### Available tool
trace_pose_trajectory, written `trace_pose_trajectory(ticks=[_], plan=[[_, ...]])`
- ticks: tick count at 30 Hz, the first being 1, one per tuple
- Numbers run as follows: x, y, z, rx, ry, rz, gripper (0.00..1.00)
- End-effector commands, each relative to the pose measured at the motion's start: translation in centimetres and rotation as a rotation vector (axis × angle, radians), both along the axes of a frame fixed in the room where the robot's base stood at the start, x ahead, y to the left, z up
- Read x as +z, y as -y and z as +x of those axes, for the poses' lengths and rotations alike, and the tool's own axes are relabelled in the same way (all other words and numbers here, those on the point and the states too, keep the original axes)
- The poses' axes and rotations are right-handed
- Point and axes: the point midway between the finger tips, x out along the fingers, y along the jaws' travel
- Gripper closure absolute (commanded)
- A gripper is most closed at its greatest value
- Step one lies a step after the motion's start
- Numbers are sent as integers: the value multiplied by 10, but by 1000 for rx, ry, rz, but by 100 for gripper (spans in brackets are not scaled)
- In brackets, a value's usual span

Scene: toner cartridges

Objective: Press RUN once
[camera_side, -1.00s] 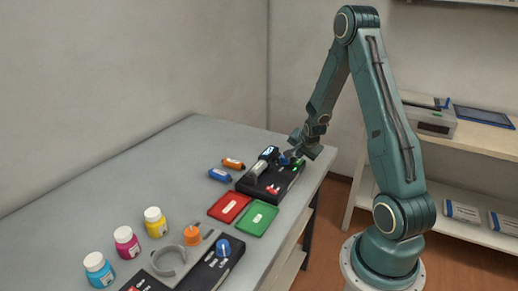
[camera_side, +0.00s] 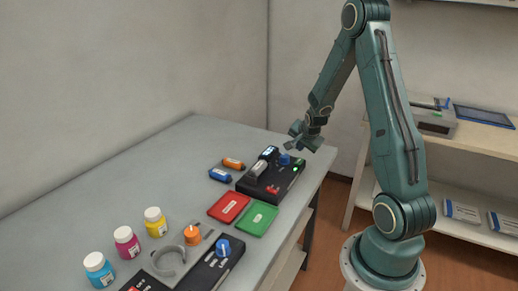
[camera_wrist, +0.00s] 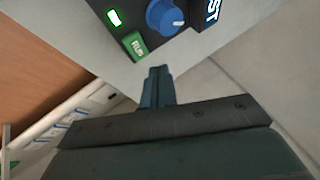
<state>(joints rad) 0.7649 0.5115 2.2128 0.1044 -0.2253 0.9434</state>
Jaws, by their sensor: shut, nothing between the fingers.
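The black test device (camera_side: 262,190) sits near the right edge of the table. The green RUN button (camera_wrist: 133,45) shows in the wrist view, with a lit green lamp (camera_wrist: 114,18) beside it. A blue knob (camera_wrist: 165,16) is next to the button, and part of a display (camera_wrist: 212,12) reading "ST" is cut off by the frame. My gripper (camera_side: 297,142) is raised above the knob end of the device, apart from it. Its fingers (camera_wrist: 157,73) are shut and empty, and in the wrist view the button lies beyond their tips.
A red tray (camera_side: 229,207) and a green tray (camera_side: 258,218) lie in front of the device. Orange (camera_side: 233,163) and blue (camera_side: 219,174) cartridges lie left of it. Several bottles and a second black panel (camera_side: 205,272) stand nearer the camera. The table's back left is clear.

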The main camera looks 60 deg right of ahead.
Motion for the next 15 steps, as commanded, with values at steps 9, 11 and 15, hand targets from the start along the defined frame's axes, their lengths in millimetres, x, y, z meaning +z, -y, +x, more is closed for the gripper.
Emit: trace_pose_trajectory(ticks=[9,11,15], plan=[[22,0,0,0,2,-1,100],[25,0,0,0,1,-1,100],[26,0,0,0,-1,1,100]])
